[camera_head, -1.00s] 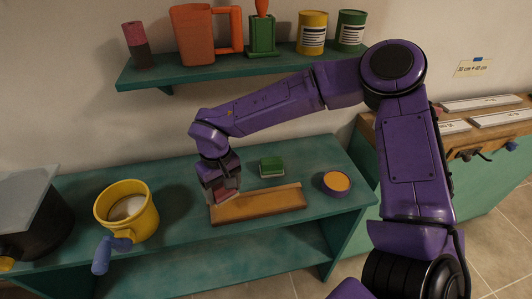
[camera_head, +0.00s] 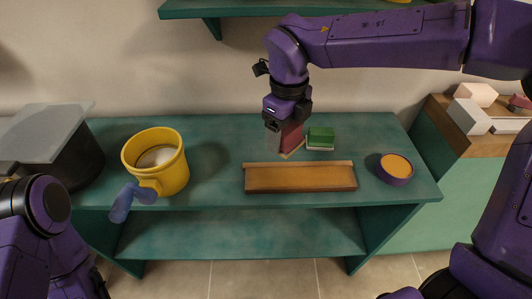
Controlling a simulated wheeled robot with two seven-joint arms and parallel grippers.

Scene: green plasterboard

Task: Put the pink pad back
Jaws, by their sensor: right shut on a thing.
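My right gripper (camera_head: 283,138) points down over the back middle of the green table and is shut on the pink pad. The pink pad (camera_head: 292,137) is tilted between its fingers, with a pale lower edge near the table top; I cannot tell whether it touches. A green pad (camera_head: 320,136) with a pale underside lies just right of it. A brown wooden block (camera_head: 300,178) lies in front of both pads. Part of my left arm shows at the lower left, but its gripper is out of view.
A yellow pot (camera_head: 172,176) with a blue handle (camera_head: 124,203) stands left of the block. A dark container with a grey lid (camera_head: 42,128) is at the far left. A purple dish with an orange top (camera_head: 396,167) sits at the right. A shelf (camera_head: 290,9) hangs above.

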